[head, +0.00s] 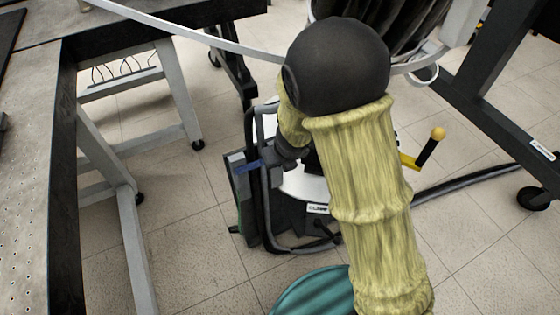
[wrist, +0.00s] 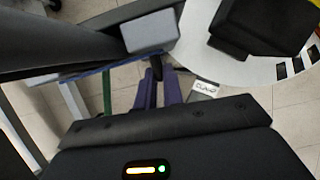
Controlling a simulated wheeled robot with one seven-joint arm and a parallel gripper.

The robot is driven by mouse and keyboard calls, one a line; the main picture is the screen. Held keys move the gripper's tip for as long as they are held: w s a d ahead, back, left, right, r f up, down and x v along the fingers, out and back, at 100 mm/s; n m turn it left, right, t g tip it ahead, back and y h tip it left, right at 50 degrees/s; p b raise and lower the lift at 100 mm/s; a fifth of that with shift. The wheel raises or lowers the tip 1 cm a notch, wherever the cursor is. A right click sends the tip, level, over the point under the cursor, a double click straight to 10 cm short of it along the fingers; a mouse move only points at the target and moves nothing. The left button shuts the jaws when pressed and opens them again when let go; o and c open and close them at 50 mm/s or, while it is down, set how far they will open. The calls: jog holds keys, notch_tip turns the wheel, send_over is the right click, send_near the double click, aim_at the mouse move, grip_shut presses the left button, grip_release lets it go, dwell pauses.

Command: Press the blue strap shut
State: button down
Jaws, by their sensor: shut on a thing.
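The blue strap (head: 248,166) is a short narrow band at the left side of the clamp machine (head: 316,209). In the wrist view the strap (wrist: 72,76) shows as a thin blue line along a dark bar, running toward my fingers. My gripper (head: 268,158) is at the strap's right end in the head view. In the wrist view its two purple fingers (wrist: 158,74) are close together, with a small black piece between their tips. They are shut at the strap's end. The exact contact is partly hidden by the fingers.
A grey box (wrist: 151,32) and the machine's white round plate (wrist: 204,50) are close to my fingers. A yellow-knobbed lever (head: 433,145) stands at the machine's right. A workbench (head: 25,130) is on the left, a teal round object (head: 312,292) at the bottom.

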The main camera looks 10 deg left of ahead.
jog(key=shift+w+d, duration=0.2)
jog(key=shift+d, duration=0.1)
jog(key=c, duration=1.5)
grip_release()
jog(key=shift+a, duration=0.15)
jog(key=p+v, duration=0.8)
jog(key=v, duration=0.4)
